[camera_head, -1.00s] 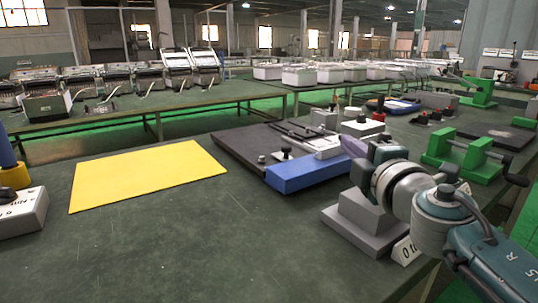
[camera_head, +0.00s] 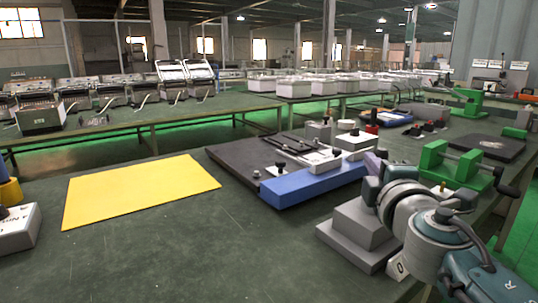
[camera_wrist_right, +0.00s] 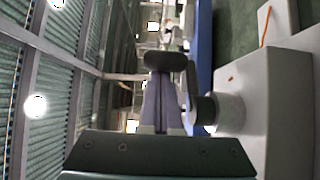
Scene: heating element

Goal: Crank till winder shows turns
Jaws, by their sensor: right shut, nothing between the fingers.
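A grey stepped block (camera_head: 352,232) stands at the table's front right, with a white plate (camera_head: 398,267) reading "0" beside it, partly hidden by my right arm. In the right wrist view, a grey box (camera_wrist_right: 245,110) carries a round hub (camera_wrist_right: 226,113) and a short arm with a dark knob (camera_wrist_right: 170,62). My right gripper (camera_head: 374,161) is above and behind the block. Its purple fingers are together and empty, their tips (camera_wrist_right: 162,78) close to the knob; contact is unclear. A green frame with rollers (camera_head: 462,168) and a black crank handle (camera_head: 508,190) stands farther right. My left gripper is out of view.
A blue-edged black board (camera_head: 312,188) with small fittings lies behind the block. A yellow sheet (camera_head: 138,190) lies on the left of the table, beside a white box (camera_head: 18,228). The front middle is clear.

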